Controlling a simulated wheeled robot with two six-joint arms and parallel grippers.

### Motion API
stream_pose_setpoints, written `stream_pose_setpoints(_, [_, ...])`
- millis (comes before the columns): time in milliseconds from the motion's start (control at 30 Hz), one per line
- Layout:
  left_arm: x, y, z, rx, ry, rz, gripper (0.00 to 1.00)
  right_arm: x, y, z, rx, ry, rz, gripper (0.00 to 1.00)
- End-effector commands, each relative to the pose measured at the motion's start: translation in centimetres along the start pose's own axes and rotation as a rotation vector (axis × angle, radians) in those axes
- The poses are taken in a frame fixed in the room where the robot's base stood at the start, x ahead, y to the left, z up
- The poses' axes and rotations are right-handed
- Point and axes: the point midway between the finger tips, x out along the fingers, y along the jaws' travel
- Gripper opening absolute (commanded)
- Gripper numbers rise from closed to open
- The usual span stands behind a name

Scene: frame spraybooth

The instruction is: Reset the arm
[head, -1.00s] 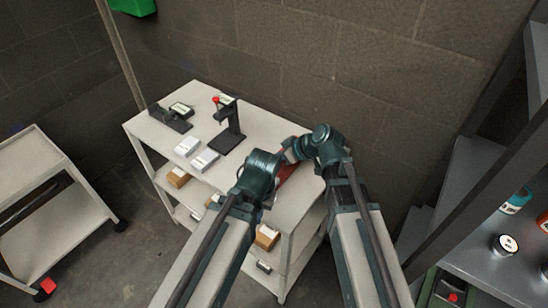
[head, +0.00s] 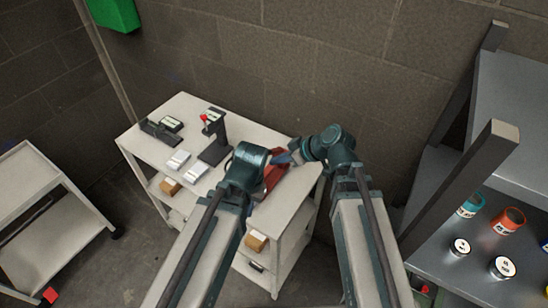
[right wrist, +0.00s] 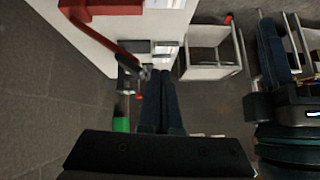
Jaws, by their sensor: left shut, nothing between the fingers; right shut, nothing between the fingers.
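My right gripper (head: 284,158) points left over the right end of the white shelf cart (head: 262,220). In the right wrist view its two dark blue fingers (right wrist: 161,100) lie together with nothing between them. My left gripper is shut and lower in the head view, mostly hidden behind its own teal wrist. In the right wrist view dark blue parts of it (right wrist: 273,48) show at the right side. A red object (head: 274,174) lies on the cart top between the two wrists, partly hidden; it also shows in the right wrist view (right wrist: 110,8).
A black stand (head: 215,140) and white boxes (head: 179,161) stand on the cart. A second white cart (head: 40,190) is at left. A grey shelf (head: 430,262) with several cans (head: 508,220) is at right. A block wall is behind. A green box (head: 113,14) hangs at upper left.

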Motion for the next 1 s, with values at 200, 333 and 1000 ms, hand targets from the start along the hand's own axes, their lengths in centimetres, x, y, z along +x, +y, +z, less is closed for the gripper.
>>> stream_pose_setpoints(200, [0.1, 0.0, 0.0, 0.000, 0.000, 0.000, 0.00, 0.1, 0.0, 0.0, 0.000, 0.000, 0.000, 0.00])
stream_pose_setpoints(333, [0.1, 0.0, 0.0, 0.000, 0.000, 0.000, 0.00, 0.1, 0.0, 0.0, 0.000, 0.000, 0.000, 0.00])
stream_pose_setpoints(1000, [5.8, 0.5, -0.3, 0.006, 0.000, -0.001, 0.00, 5.6, -5.7, 11.3, 0.276, -0.481, 0.049, 0.00])
